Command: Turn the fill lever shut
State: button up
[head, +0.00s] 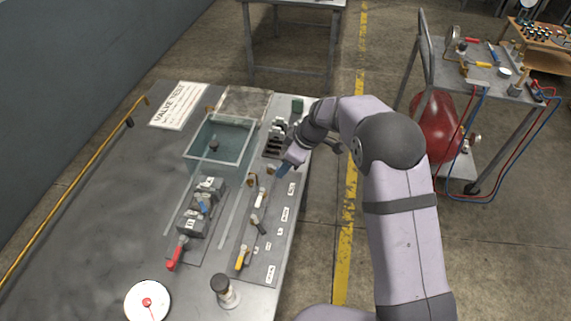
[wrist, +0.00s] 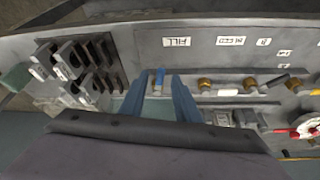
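The FILL label (wrist: 177,42) shows upside down on the grey panel in the wrist view. The two blue fingers of my gripper (wrist: 160,92) are apart, one on each side of this lever. Gaps seem to show between the lever and the fingers; I cannot tell whether either touches it. In the head view my gripper (head: 285,168) is low over the far end of the valve row, and my arm hides part of the panel there.
Along the row stand a white lever (head: 260,196), a dark lever (head: 259,226) and a yellow lever (head: 243,257). A rack of dark clips (head: 272,147) is close beside my gripper. A clear water tank (head: 198,158) and a red-handled valve block (head: 177,250) lie left.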

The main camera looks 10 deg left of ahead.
grip_shut()
